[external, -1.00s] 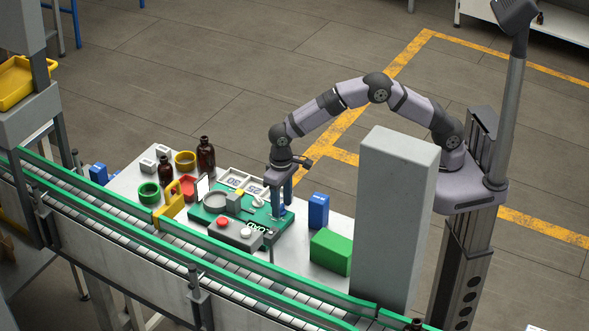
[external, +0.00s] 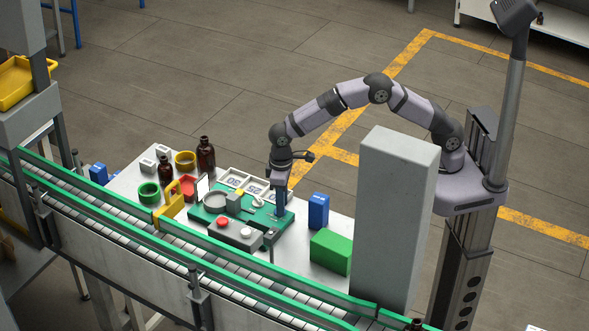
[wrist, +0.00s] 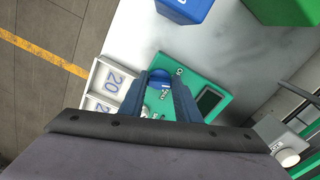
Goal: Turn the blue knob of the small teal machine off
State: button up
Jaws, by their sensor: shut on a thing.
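The small teal machine (external: 262,219) lies on the white table, a flat green base with a round grey dish and a grey and yellow block on it. My gripper (external: 279,212) points down at its right end. In the wrist view my gripper (wrist: 163,84) has its two dark blue fingers on either side of the blue knob (wrist: 158,76), shut on it. Only part of the knob shows; the fingers hide the rest. Small white lettering stands beside the knob on the teal panel (wrist: 192,75), too small to read surely. The external view does not show the knob clearly.
A grey control box (external: 236,235) with a red and a white button stands in front of the machine. A white number tray (external: 243,181) lies behind it. A blue box (external: 318,211), a green box (external: 331,252) and a tall grey block (external: 394,215) stand to the right. Amber bottles (external: 206,155) stand left.

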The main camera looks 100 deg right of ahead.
jog(key=shift+d+r+n, duration=0.1)
jog(key=shift+n, duration=2.2)
jog(key=shift+w, duration=0.1)
jog(key=o, duration=1)
jog(key=shift+o, duration=0.2)
notch_tip(320, 180, up, 7)
jog(key=b, duration=0.3)
jog(key=shift+r, duration=0.15)
jog(key=shift+s, duration=0.2)
